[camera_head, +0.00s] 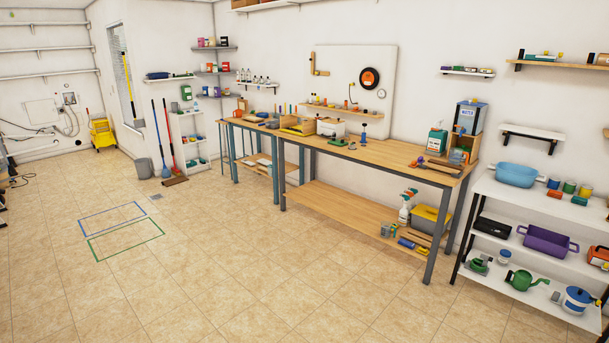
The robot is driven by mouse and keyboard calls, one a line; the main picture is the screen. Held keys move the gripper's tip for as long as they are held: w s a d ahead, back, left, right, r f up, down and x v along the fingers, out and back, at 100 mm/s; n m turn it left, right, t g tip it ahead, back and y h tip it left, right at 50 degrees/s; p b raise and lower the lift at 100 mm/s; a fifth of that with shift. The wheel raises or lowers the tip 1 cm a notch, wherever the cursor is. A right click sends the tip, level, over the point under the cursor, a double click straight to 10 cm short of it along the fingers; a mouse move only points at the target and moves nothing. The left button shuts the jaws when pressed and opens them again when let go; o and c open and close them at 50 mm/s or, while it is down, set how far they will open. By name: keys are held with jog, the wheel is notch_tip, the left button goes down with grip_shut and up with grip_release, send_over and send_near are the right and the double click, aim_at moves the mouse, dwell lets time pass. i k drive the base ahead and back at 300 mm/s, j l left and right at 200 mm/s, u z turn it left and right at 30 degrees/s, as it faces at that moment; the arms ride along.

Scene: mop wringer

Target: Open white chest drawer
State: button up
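I cannot make out a clear white chest with a drawer in the head view. A small white box (331,129) stands on the long wooden workbench (378,150) against the back wall; it is too small to tell whether it has a drawer. A low white shelf unit (177,129) stands farther left by the wall, with open shelves. My gripper is not in view.
A white shelving rack (540,213) with bins and cans stands at the right. A yellow mop bucket (102,132), a grey bin (144,168) and a red broom (169,140) are at the back left. The tiled floor (220,260) in front is clear.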

aim_at(327, 132)
jog(key=i, duration=2.55)
jog(key=i+z, duration=0.1)
jog(key=i, duration=0.5)
jog(key=i+z, duration=0.15)
jog(key=i, duration=0.45)
jog(key=i+j+z, duration=0.1)
jog(key=i, duration=0.45)
jog(key=i+j+z, duration=0.1)
jog(key=i, duration=0.5)
jog(key=i+z, duration=0.3)
jog(key=i, duration=1)
